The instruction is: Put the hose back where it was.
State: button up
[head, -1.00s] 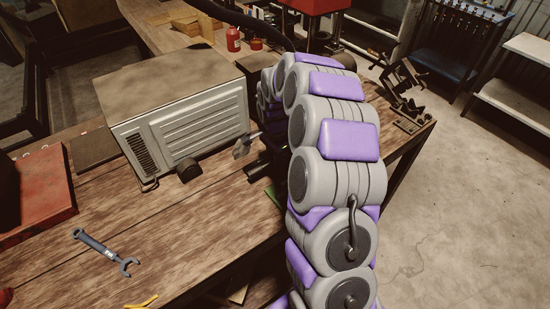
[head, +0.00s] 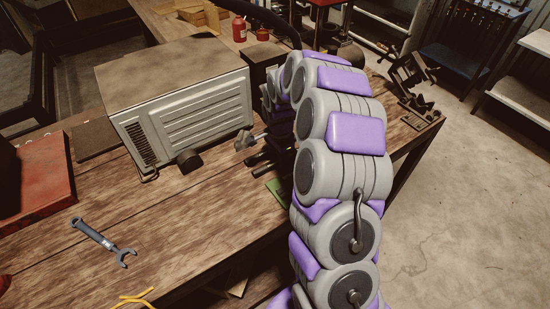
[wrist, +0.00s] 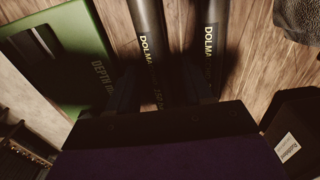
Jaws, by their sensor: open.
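Two black hoses lie side by side on the wooden bench in the wrist view, a left hose (wrist: 148,35) and a right hose (wrist: 210,35). Both carry yellow "DOLMA" lettering. My gripper (wrist: 163,88) is open above them, its dark fingers hard to make out in shadow. The left hose runs in between the fingers; the right hose runs toward the right finger. Contact cannot be told. In the head view short dark ends (head: 257,159) show just left of my arm, which hides the gripper.
A green "DEPTH" plate (wrist: 75,60) lies left of the hoses, and a dark labelled block (wrist: 295,135) is at right. A grey boxy machine (head: 180,110) stands on the bench (head: 170,230). A wrench (head: 103,241) lies at front left. A black clamp-like device (head: 412,85) stands at right.

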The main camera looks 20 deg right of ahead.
aim_at(276, 160)
jog(key=shift+d+r, duration=0.15)
jog(key=shift+d, duration=0.15)
jog(key=shift+d+r, duration=0.1)
jog(key=shift+r, duration=0.15)
jog(key=r, duration=0.2)
jog(key=a+r+p, duration=0.1)
jog(key=r, duration=0.4)
jog(key=shift+a+r, duration=0.2)
jog(key=shift+a, duration=0.2)
jog(key=s+a+r+n+p, duration=0.1)
jog(key=s+a+r+n, duration=0.35)
jog(key=s, duration=0.25)
jog(key=s+a+r+n, duration=0.3)
jog(key=s+r, duration=0.3)
jog(key=s, duration=0.2)
jog(key=s+a+n+g, duration=0.1)
jog(key=s+n, duration=0.7)
jog(key=s, duration=1.4)
jog(key=shift+a+r+g, duration=0.15)
jog(key=shift+a+g, duration=0.25)
jog(key=shift+a, duration=0.3)
jog(key=shift+d, duration=0.15)
